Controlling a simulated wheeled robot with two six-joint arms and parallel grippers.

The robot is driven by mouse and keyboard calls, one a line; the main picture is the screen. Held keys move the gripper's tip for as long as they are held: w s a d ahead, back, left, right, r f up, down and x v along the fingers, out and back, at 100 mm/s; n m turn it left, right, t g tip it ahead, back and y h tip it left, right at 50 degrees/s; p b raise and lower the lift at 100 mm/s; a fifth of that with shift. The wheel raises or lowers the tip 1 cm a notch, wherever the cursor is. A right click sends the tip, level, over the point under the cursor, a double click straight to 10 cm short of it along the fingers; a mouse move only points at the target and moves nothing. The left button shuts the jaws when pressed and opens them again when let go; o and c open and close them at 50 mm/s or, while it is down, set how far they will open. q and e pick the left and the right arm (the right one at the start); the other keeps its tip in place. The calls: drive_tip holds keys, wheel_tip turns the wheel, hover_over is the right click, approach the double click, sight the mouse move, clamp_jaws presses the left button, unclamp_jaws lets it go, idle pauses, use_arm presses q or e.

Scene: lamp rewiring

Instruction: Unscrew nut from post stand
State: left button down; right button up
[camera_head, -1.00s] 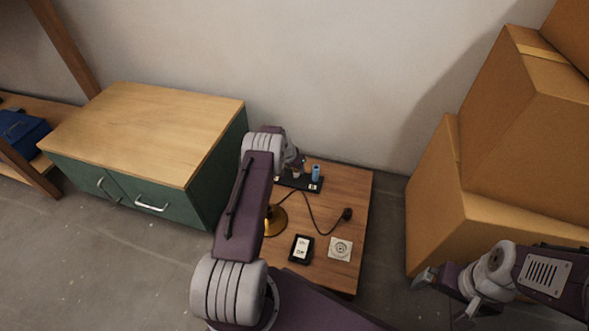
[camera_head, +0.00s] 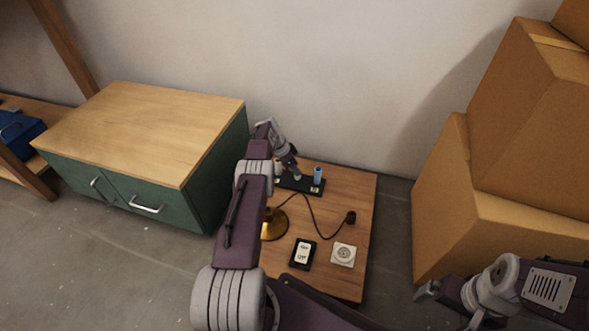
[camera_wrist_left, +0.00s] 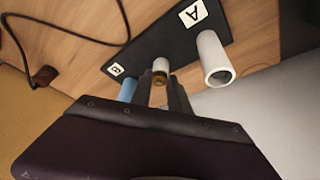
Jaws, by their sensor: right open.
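The post stand is a dark base (camera_head: 310,187) at the back of the small wooden table; the left wrist view shows its base (camera_wrist_left: 140,48) with labels A and B. It carries a white hollow post (camera_wrist_left: 213,58), a blue post (camera_wrist_left: 127,90) and a short pale post (camera_wrist_left: 160,65) between them. A small brass-coloured nut (camera_wrist_left: 160,78) shows at that short post's near end. My left gripper (camera_head: 297,176) is at the stand, its fingers (camera_wrist_left: 160,88) apart on either side of the nut; contact is unclear. My right gripper (camera_head: 450,307) is open and empty at lower right, away from the table.
A brass lamp base (camera_head: 274,224), a black cord with a dark plug (camera_head: 350,217), an ON/OFF switch card (camera_head: 302,253) and a white socket (camera_head: 343,254) lie on the table (camera_head: 335,190). A green cabinet (camera_head: 215,170) stands left; cardboard boxes (camera_head: 480,220) stand right.

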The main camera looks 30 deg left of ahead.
use_arm(q)
drive_tip(key=shift+s+d+r+n+p, duration=0.15)
drive_tip(key=shift+r+n+p, duration=0.45)
drive_tip(key=shift+p, duration=2.1)
drive_tip(key=n+p, duration=0.1)
drive_tip(key=p, duration=0.1)
drive_tip(key=n+y+p, duration=0.1)
drive_tip(key=n+p, duration=0.1)
drive_tip(key=p, duration=0.1)
drive_tip(key=d+n+y+p, duration=0.1)
drive_tip(key=n+p, duration=0.1)
drive_tip(key=shift+f+t+p, duration=0.25)
drive_tip(key=shift+t+p, duration=0.05)
drive_tip(key=shift+p, duration=0.05)
drive_tip(key=shift+f+n+y, duration=0.35)
drive_tip(key=shift+n+y, duration=0.15)
drive_tip(key=shift+n, duration=0.5)
drive_tip(key=shift+s, duration=0.1)
